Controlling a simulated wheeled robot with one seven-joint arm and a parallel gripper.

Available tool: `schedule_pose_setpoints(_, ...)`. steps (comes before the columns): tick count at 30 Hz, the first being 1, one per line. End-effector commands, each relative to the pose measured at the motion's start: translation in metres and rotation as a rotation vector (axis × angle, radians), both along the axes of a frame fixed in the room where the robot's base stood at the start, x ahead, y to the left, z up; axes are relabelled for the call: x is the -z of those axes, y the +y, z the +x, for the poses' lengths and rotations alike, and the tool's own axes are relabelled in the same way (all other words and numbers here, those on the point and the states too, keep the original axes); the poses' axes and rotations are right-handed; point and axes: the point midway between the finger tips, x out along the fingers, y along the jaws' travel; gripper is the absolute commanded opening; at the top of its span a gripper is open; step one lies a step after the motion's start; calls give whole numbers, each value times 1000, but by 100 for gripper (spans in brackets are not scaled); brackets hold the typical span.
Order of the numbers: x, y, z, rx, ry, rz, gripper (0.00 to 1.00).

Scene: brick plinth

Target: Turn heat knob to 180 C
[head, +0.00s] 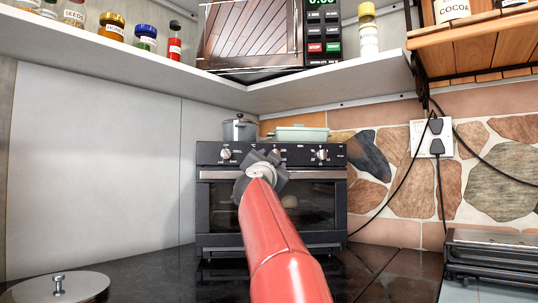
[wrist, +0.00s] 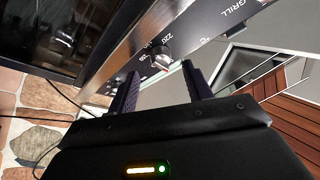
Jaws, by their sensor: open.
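A dark toaster oven (head: 272,240) stands on the counter with its control panel along the top front. My gripper (head: 264,160) is in front of the oven's upper front in the head view and partly covers the panel. In the wrist view my gripper (wrist: 161,70) is open, its two dark fingers pointing at the panel. The knob shows between and just past the fingertips; contact cannot be told. The knob's exact setting is too small to read.
Other knobs (head: 225,154) (head: 322,155) sit on the panel. A pot (head: 239,130) and a pale green dish (head: 301,134) rest on the oven. A shelf (head: 120,68) hangs above. A lidded grill (head: 490,255) is at right, a lid (head: 58,289) at left.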

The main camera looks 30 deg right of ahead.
Motion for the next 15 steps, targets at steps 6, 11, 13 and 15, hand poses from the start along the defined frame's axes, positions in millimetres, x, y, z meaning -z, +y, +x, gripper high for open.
schedule_pose_setpoints(6, -13, -20, 21, 0, 0, 0, 50)
schedule_pose_setpoints(11, -14, -25, 27, -2, 0, -1, 50)
schedule_pose_setpoints(13, -14, -26, 27, -2, 0, -1, 50)
schedule_pose_setpoints(15, -13, -26, 27, -2, 0, -1, 50)
